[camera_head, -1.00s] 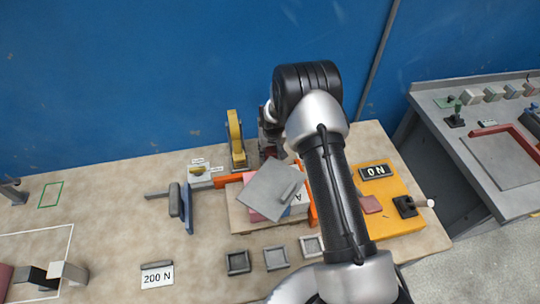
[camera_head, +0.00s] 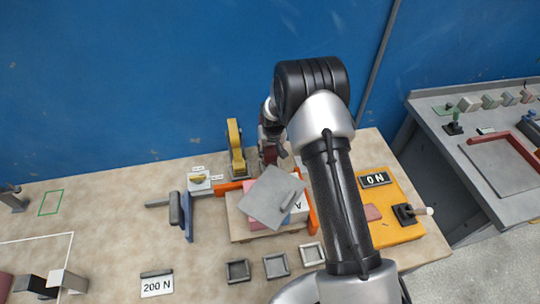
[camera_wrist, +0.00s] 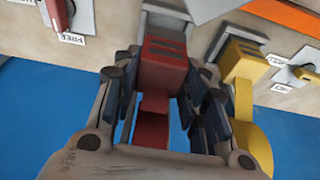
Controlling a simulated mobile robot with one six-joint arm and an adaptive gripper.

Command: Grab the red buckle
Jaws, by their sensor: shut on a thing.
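The red buckle (camera_wrist: 160,75) stands between the fingers of my gripper (camera_wrist: 163,88) in the wrist view. My gripper is shut on it, with the dark finger pads against both its sides. The far end of the buckle meets a grey block. In the head view my gripper (camera_head: 274,132) is at the back of the table, partly hidden by my arm. Only a dark red piece of the buckle (camera_head: 268,152) shows there.
A yellow buckle (camera_head: 236,148) stands close to the left, also in the wrist view (camera_wrist: 243,68). A tilted grey plate (camera_head: 272,192) lies on a stack in front. A yellow panel (camera_head: 400,228) is at right. A blue wall (camera_head: 130,80) rises behind.

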